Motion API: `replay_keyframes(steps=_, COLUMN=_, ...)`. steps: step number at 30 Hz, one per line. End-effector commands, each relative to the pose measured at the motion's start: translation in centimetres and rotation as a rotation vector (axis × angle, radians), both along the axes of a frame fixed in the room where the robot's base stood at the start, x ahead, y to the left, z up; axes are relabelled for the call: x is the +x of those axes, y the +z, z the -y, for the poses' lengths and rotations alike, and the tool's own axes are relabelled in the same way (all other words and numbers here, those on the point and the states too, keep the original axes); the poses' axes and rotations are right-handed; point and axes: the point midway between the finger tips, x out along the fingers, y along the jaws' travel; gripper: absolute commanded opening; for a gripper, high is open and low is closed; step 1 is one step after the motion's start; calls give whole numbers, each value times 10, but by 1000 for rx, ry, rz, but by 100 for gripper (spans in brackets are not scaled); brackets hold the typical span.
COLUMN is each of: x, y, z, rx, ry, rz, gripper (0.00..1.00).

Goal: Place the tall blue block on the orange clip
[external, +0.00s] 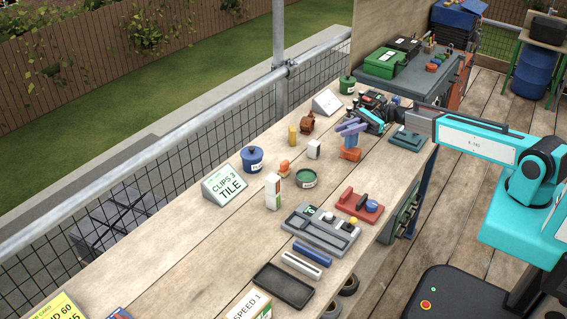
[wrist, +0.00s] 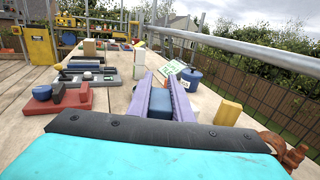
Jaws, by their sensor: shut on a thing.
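My gripper (external: 352,126) has purple fingers and is over the bench in the external view. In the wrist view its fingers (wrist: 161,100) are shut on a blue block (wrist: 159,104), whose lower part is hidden. An orange block-like piece (external: 350,154), possibly the orange clip, stands right below the fingers in the external view. I cannot tell whether the blue block touches it. A smaller orange piece (external: 284,169) lies between the blue pot and the green tin.
A white block (external: 314,150), a yellow block (external: 292,136), a green tin (external: 306,179) and a blue pot (external: 252,160) stand nearby. A red holder (external: 346,207) and a grey tray (external: 301,234) lie toward the front. The CLIPS sign (external: 225,186) stands at the fence side.

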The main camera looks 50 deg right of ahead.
Motion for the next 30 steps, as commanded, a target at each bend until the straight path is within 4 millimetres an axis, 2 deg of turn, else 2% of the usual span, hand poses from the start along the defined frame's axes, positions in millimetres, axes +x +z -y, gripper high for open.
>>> replay_keyframes(steps=6, x=0, y=-12, z=0, rx=0, ry=0, rz=-1, gripper=0)
replay_keyframes(steps=20, x=0, y=-16, z=0, rx=0, ry=0, rz=0, gripper=0)
replay_keyframes(steps=21, x=0, y=-16, z=0, rx=0, ry=0, rz=0, gripper=24)
replay_keyframes(steps=23, x=0, y=-15, z=0, rx=0, ry=0, rz=0, gripper=34)
replay_keyframes(steps=24, x=0, y=-15, z=0, rx=0, ry=0, rz=0, gripper=38)
replay_keyframes(steps=30, x=0, y=-15, z=0, rx=0, ry=0, rz=0, gripper=38)
